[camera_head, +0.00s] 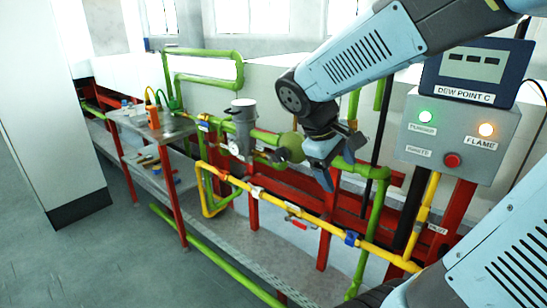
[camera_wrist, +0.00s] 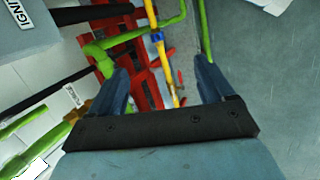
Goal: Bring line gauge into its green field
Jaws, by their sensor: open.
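No dial that I can tell for sure as the line gauge, and no green field, shows in either view. The yellow pipe (camera_head: 325,226) runs low across the head view and carries a small red lever (camera_head: 296,222) and a blue fitting (camera_head: 351,239). In the wrist view, the yellow pipe (camera_wrist: 166,72) passes between the fingers, farther off, with small red parts beside it. My gripper (camera_head: 325,178) hangs above and behind this pipe in the picture, near the green pipes. In the wrist view, my gripper (camera_wrist: 163,78) is open, with nothing between its fingers.
A grey control box (camera_head: 458,135) with lamps and a red button stands at the right, under a dew point display (camera_head: 477,70). A grey canister (camera_head: 241,112) and a rounded green part (camera_head: 290,148) are left of my gripper. A metal table (camera_head: 165,128) stands farther left; floor there is clear.

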